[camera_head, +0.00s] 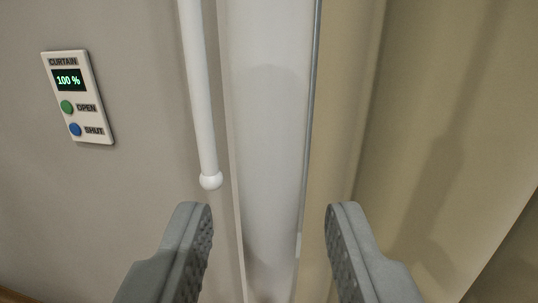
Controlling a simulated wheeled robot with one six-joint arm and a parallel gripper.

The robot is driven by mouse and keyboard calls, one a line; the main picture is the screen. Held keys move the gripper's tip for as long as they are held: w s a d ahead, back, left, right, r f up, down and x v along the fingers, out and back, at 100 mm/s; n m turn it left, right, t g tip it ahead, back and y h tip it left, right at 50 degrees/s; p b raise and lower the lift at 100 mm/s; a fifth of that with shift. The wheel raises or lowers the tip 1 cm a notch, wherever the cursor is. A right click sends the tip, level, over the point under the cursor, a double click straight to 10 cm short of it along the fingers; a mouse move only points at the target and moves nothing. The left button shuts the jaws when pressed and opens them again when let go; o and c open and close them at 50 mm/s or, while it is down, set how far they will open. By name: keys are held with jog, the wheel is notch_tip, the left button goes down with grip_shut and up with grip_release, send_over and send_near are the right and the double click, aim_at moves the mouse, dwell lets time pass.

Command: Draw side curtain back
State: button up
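A beige curtain (440,130) hangs in soft folds across the right side of the view. A white rod (200,100) with a ball at its lower end hangs left of centre, in front of the wall. A thin grey rod or cord (311,100) runs down along the curtain's left edge; I cannot tell which it is. My gripper (269,210) is open and empty, its two grey fingers spread wide. The white rod's ball end appears just above the left fingertip. The curtain's left edge appears between the fingers, and I see no clear contact.
A white control panel (92,120) on the grey wall at left is labelled CURTAIN. Its display (69,80) reads 100 %, above a green OPEN button (67,107) and a blue SHUT button (75,130). A pale vertical strip (268,140) stands between wall and curtain.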

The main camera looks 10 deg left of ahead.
jog(key=shift+w+a, duration=0.2)
jog(key=shift+w, duration=1.1)
grip_shut()
